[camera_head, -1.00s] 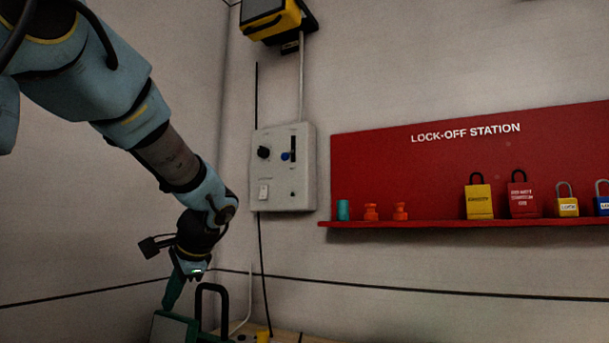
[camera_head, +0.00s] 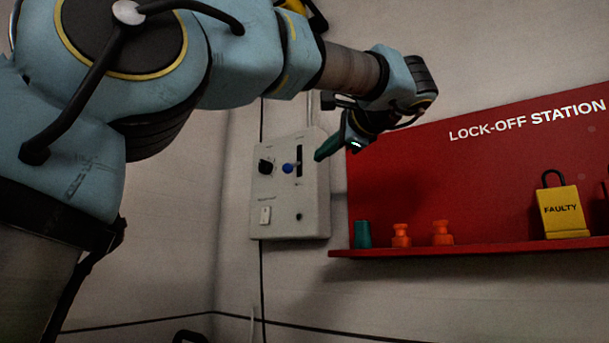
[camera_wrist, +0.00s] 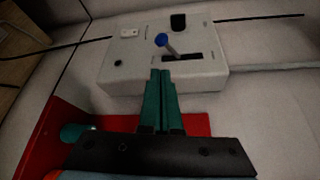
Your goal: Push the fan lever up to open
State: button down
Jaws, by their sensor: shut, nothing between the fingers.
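The fan lever is a blue-knobbed lever (camera_head: 288,168) on a grey wall box (camera_head: 290,215), beside a dark slot. In the wrist view the blue knob (camera_wrist: 161,40) tops a pale stem that rises from the slot (camera_wrist: 182,58) in the box (camera_wrist: 120,85). My gripper (camera_head: 319,156) is shut and empty, with its green fingers pointing at the box from the right in the head view. In the wrist view the shut fingertips (camera_wrist: 160,73) lie just short of the slot and below the knob. A gap to the lever seems to remain; contact is not clear.
The box also bears a black dial (camera_head: 265,167) and a white switch (camera_head: 265,215). A red lock-off board (camera_head: 480,185) stands right of the box. Its shelf (camera_head: 470,246) holds a teal piece (camera_head: 362,235), orange pieces (camera_head: 401,236) and a yellow padlock (camera_head: 565,212).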

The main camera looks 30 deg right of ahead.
aim_at(293, 166)
jog(key=w, duration=0.3)
jog(key=w+f+p, duration=0.1)
jog(key=w, duration=0.6)
jog(key=shift+a+f+p, duration=0.2)
jog(key=shift+p, duration=0.2)
jog(key=shift+r+p, duration=0.15)
jog(key=shift+p, duration=0.15)
